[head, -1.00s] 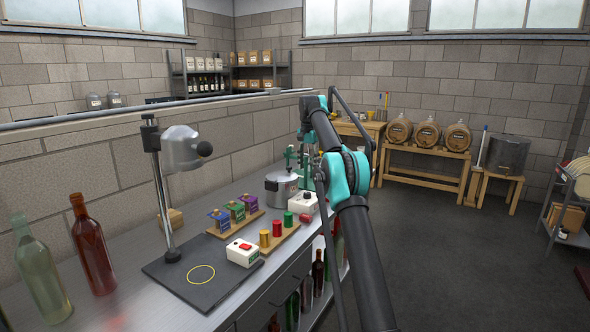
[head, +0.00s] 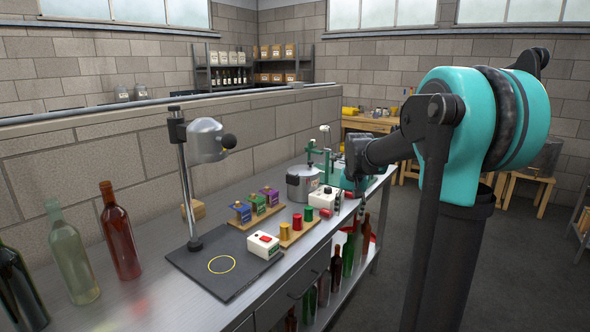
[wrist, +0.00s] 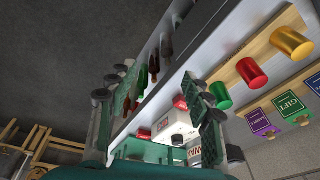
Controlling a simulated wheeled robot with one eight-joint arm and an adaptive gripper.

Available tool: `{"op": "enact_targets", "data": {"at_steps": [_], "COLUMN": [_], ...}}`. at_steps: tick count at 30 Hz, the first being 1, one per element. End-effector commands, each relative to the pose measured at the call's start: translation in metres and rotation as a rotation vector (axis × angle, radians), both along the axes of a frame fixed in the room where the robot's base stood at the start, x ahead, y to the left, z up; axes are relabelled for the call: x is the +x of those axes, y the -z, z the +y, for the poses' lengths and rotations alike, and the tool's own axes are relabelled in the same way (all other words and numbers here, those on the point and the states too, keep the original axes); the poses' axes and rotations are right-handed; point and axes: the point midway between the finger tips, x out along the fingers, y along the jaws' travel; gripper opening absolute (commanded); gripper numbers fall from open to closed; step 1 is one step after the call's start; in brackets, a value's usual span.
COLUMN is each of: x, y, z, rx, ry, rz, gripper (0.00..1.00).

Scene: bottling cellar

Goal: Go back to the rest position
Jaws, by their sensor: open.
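My gripper (wrist: 155,108) is open and empty in the wrist view, its two dark green-grey fingers apart on either side of the bench edge. In the head view my arm bends at a large teal joint on the right, and its dark forearm reaches left to the far part of the steel bench (head: 150,290). My gripper is small and partly hidden there, near a white box (head: 326,198) at the bench's front edge. I cannot tell its exact distance from the bench.
A rack (head: 290,238) holds yellow, red and green capsules. A lamp stand (head: 186,190), bottles (head: 120,240), a white box with a red button (head: 263,245) and a steel pot (head: 302,184) stand on the bench. The dark floor (head: 400,220) beside it looks clear.

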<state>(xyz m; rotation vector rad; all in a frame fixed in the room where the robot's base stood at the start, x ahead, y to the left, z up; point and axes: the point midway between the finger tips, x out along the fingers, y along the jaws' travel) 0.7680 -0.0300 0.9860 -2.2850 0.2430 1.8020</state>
Motion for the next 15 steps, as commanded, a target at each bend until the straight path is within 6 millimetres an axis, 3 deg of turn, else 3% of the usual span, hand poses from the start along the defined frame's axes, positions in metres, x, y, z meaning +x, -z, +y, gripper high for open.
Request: {"op": "enact_targets", "data": {"at_steps": [1, 9, 15], "x": [-0.026, -0.156, -0.238], "y": [0.012, 0.082, 0.131], "z": [-0.002, -0.007, -0.010], "rx": [-0.005, -0.043, -0.070], "ry": [-0.020, -0.144, -0.221], "rz": [-0.011, -0.076, -0.115], "gripper": [0.50, 0.50, 0.50]}}
